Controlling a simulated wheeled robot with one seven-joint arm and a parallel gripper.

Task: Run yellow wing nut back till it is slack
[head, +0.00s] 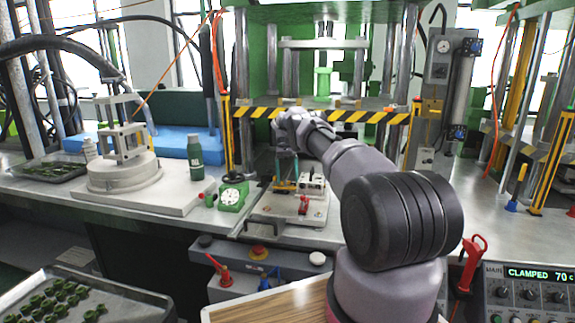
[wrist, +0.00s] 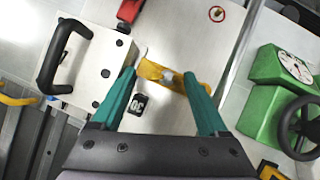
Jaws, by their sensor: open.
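My gripper is open, with one finger on each side of the nut's centre. I cannot tell whether either finger touches it. In the head view my gripper (head: 286,172) points down over the mould plate on the bench, and a bit of yellow (head: 284,188) shows at its tips.
A white block with a black handle (wrist: 55,58) stands left of the fingers. A green gauge (head: 232,196) with a black handwheel stands on the other side. A red handle (head: 303,206) is near the plate's front.

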